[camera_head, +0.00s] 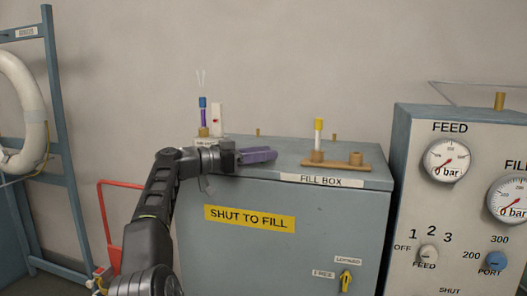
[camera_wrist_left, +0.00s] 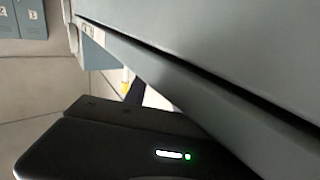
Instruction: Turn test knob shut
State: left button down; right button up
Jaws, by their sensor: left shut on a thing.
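No knob in view carries a readable "test" label, so I cannot tell which is the test knob. My left gripper (camera_head: 262,155) is at the front left of the grey fill box's top (camera_head: 290,152), its purple-looking fingers pointing right, level with the top's front edge. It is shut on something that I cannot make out. In the left wrist view a grey panel edge (camera_wrist_left: 200,90) is very close, with a dark gap along it. My right gripper is not in view.
The gauge panel (camera_head: 460,215) stands right.

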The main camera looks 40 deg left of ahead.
pick_arm(q)
jog(key=shift+f, duration=0.15)
jog(key=c, duration=1)
grip_release()
jog(key=shift+c, duration=0.2)
jog(key=b+v, duration=0.1)
jog(key=v, duration=0.6)
jog(key=shift+w+b, duration=0.1)
jog(key=shift+b, duration=0.3)
jog(key=shift+s+a, duration=0.2)
jog(key=shift+s, duration=0.2)
